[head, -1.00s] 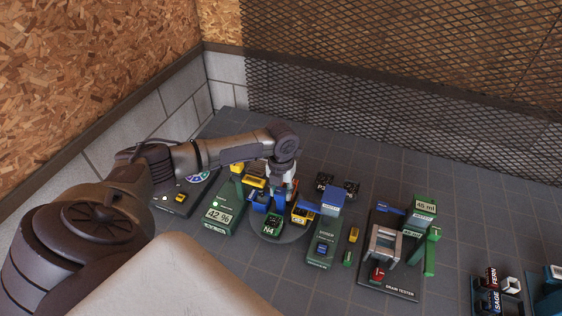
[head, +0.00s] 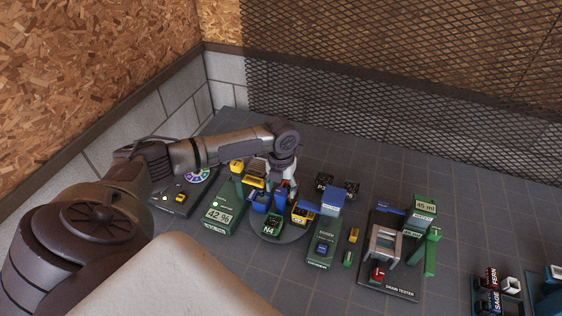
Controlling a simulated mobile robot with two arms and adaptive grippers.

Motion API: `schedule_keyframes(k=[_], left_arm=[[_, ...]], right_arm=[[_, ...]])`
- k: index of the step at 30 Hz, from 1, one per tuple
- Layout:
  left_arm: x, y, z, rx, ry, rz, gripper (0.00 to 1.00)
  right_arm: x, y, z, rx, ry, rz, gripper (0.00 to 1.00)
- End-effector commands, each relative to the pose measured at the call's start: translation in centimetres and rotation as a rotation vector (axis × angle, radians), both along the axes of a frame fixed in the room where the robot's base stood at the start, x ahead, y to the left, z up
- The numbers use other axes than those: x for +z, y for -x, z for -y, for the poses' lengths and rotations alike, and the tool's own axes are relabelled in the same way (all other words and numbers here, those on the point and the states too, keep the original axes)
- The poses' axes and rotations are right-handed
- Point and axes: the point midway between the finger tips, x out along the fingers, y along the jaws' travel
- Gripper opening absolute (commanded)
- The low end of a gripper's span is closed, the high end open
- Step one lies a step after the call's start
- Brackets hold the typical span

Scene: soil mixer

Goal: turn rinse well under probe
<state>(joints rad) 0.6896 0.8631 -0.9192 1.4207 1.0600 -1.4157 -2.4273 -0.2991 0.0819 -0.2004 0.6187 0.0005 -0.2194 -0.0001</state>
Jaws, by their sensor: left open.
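A round grey turntable (head: 292,236) sits between two green devices. It bears several small wells, among them a green one marked N4 (head: 272,226) and a yellow-and-black one (head: 303,214). The green device with a 42 % display (head: 217,216) stands on its left, with a yellow-topped part reaching toward the turntable. I cannot tell which well is the rinse well. My left gripper (head: 268,206) points down over the turntable, its blue fingers open, close to the wells. Whether it touches one is hidden. My right gripper is not in view.
A green device with a blue top (head: 322,240) stands right of the turntable. The drain tester (head: 386,284) is further right. A dark panel with a coloured dial (head: 180,197) lies left. Dark pots (head: 352,189) stand behind. A mesh wall closes the back.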

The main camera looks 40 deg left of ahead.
Motion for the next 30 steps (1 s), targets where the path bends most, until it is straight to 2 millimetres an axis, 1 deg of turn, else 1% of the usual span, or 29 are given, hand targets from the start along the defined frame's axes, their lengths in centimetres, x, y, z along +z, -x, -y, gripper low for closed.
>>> schedule_keyframes(k=[1,9,12,15,18,21,30], left_arm=[[1.1,-0.1,-0.1,-0.001,-0.001,0.005,0.62],[6.8,-0.1,-0.1,0.0,-0.001,0.005,0.62],[8.5,-0.1,-0.1,0.0,-0.001,0.005,0.62],[9.8,-0.1,-0.1,0.001,-0.001,0.003,0.62],[10.4,0.0,-0.1,0.0,-0.002,0.002,0.62],[10.7,0.0,-0.1,0.001,-0.001,0.001,0.62],[10.7,0.0,-0.1,0.001,-0.001,0.001,0.62]], right_arm=[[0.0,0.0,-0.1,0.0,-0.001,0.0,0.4],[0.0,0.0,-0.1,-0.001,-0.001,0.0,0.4],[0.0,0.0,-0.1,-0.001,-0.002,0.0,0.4],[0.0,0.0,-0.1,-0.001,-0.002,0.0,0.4],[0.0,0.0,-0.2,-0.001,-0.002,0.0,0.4],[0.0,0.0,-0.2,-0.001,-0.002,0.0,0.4],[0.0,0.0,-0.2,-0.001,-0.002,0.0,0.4]])
